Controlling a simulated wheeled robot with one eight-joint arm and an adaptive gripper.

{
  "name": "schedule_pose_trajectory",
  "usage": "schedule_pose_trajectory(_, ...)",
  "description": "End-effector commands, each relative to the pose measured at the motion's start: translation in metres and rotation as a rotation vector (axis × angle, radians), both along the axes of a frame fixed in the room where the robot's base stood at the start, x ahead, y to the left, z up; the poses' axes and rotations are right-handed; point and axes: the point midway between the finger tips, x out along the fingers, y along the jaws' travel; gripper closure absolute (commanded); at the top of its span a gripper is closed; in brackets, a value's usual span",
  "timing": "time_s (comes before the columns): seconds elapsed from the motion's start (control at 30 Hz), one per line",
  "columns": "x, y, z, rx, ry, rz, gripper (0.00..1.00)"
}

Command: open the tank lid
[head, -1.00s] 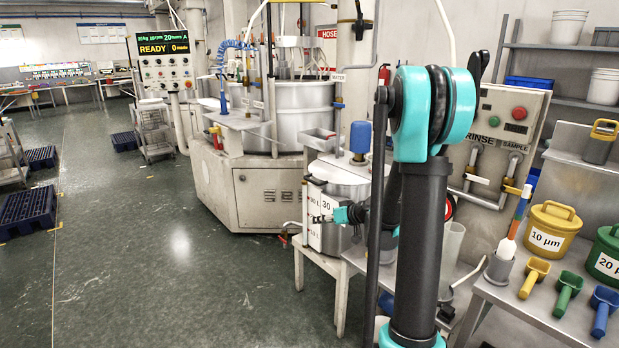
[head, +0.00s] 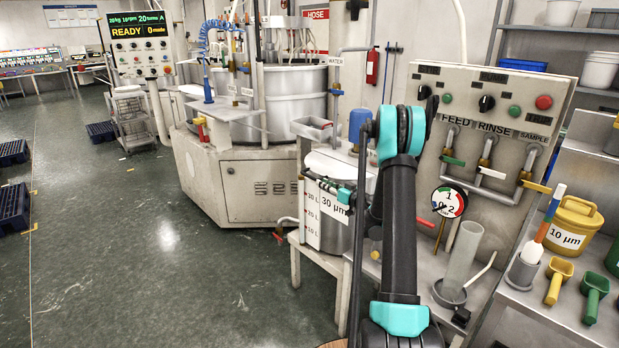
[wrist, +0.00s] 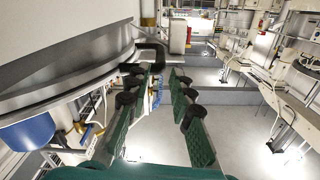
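The tank (head: 330,232) is a pale metal vessel with red litre marks and a 30 µm label. It stands on a low bench in the head view. Its pale lid (head: 330,166) looks shut, with a blue cap (head: 360,124) above it. A black bracket-like handle (wrist: 152,48) is just beyond the fingertips, beside a large round metal rim (wrist: 70,85); contact cannot be told.
A valve panel (head: 490,125) marked feed and rinse stands right of the tank. A gauge (head: 449,201) and clear cylinder (head: 462,255) are beside my arm. A large machine (head: 255,185) stands behind.

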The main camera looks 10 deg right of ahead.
Motion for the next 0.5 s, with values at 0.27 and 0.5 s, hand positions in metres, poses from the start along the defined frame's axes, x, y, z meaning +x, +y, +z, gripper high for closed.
schedule_pose_trajectory(0.27,0.044,0.033,0.000,0.000,0.000,0.003,0.78)
schedule_pose_trajectory(0.5,0.067,0.050,0.000,0.000,0.000,0.002,0.78)
